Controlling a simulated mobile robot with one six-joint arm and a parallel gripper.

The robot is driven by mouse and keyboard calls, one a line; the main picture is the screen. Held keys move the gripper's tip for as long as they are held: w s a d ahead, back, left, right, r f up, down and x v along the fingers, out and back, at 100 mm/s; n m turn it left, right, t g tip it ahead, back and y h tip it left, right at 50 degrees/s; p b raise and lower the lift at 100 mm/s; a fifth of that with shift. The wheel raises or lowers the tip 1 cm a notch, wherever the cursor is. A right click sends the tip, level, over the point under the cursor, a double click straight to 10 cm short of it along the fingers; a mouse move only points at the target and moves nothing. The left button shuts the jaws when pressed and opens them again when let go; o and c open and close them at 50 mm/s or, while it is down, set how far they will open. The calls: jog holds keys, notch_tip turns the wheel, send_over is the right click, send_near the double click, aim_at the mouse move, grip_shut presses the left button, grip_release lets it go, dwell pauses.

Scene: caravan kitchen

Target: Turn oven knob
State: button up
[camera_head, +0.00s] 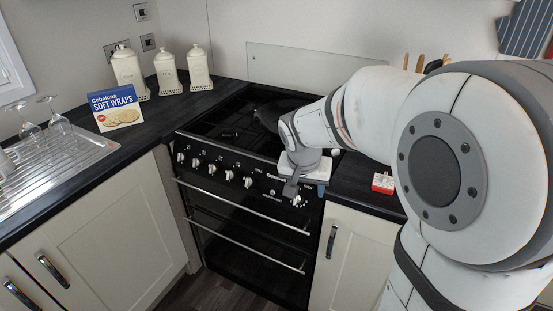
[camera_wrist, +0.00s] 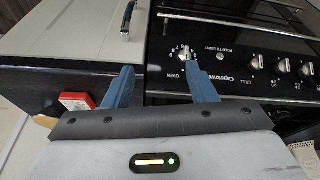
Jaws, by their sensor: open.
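The oven knob (camera_wrist: 183,53) is a pale round knob on the black control panel, with "OVEN" printed beside it. In the wrist view it shows just beyond the tip of the right blue finger. My gripper (camera_wrist: 160,66) is open, its two fingers apart, with nothing held between them. In the head view my gripper (camera_head: 292,188) is in front of the right end of the panel, close to the oven knob (camera_head: 297,200), which is partly hidden. I cannot tell whether a finger touches the knob.
Several other knobs (camera_head: 229,175) line the panel of the black oven (camera_head: 235,225). Handle bars cross the oven doors below. A red and white box (camera_head: 383,182) lies on the right counter. Canisters (camera_head: 168,72), a soft wraps box (camera_head: 116,108) and glasses (camera_head: 59,118) stand at left.

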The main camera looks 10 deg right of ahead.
jog(key=m+b, duration=0.1)
jog(key=m, duration=0.1)
send_near(297, 199)
jog(key=shift+h, duration=0.3)
jog(key=x, duration=0.5)
jog(key=w+x, duration=0.1)
jog(key=x, duration=0.2)
jog(key=shift+w+a+f, duration=0.1)
jog(key=shift+a+f, duration=0.1)
jog(key=shift+f, duration=0.05)
jog(key=c, duration=1)
